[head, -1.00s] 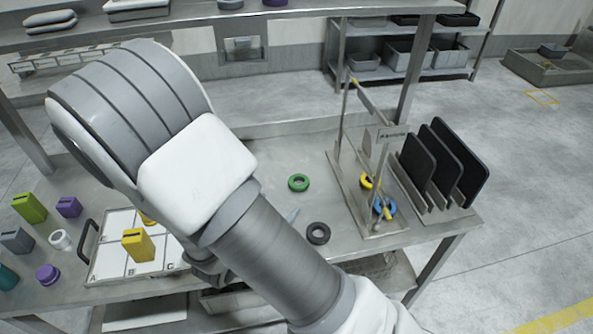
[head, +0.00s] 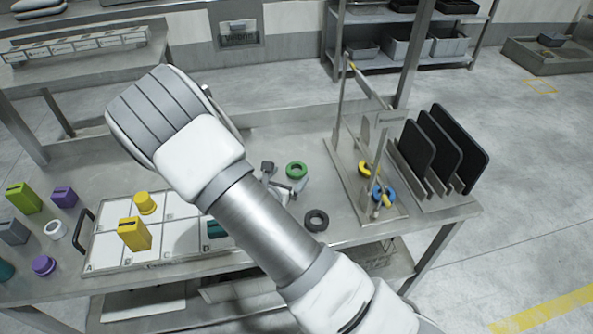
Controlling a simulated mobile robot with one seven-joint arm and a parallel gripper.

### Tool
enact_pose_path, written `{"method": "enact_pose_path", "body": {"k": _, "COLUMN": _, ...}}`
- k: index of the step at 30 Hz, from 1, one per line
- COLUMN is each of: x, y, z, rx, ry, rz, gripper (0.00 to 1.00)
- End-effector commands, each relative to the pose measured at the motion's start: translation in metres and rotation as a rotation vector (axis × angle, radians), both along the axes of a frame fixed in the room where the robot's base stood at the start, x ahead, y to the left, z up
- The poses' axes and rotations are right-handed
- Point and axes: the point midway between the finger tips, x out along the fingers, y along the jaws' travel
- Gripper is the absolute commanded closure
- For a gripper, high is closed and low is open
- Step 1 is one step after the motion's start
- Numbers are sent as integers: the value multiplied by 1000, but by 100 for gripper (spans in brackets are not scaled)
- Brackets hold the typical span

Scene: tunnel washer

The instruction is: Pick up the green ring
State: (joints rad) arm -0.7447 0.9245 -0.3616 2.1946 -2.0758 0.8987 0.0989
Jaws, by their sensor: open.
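The green ring (head: 296,170) lies flat on the grey metal table (head: 330,229), right of centre. My gripper (head: 286,188) is open and empty, low over the table beside the ring, on its near left side. Part of the gripper is hidden behind my arm, and I cannot tell whether a finger touches the ring.
A black ring (head: 316,220) lies nearer the front edge. A metal stand (head: 374,208) with yellow (head: 366,168) and blue rings is to the right, beside a rack of black panels (head: 435,150). A lettered tray (head: 110,255) with yellow blocks is at left.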

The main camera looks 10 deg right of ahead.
Motion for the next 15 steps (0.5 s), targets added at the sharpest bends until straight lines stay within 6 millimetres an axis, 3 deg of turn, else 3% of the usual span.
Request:
{"method": "enact_pose_path", "body": {"k": 9, "x": 32, "y": -24, "z": -16, "rx": -1, "ry": 0, "rz": -2, "gripper": 0}}
{"method": "enact_pose_path", "body": {"k": 15, "x": 35, "y": -27, "z": -17, "rx": 0, "ry": 0, "rz": -1, "gripper": 0}}
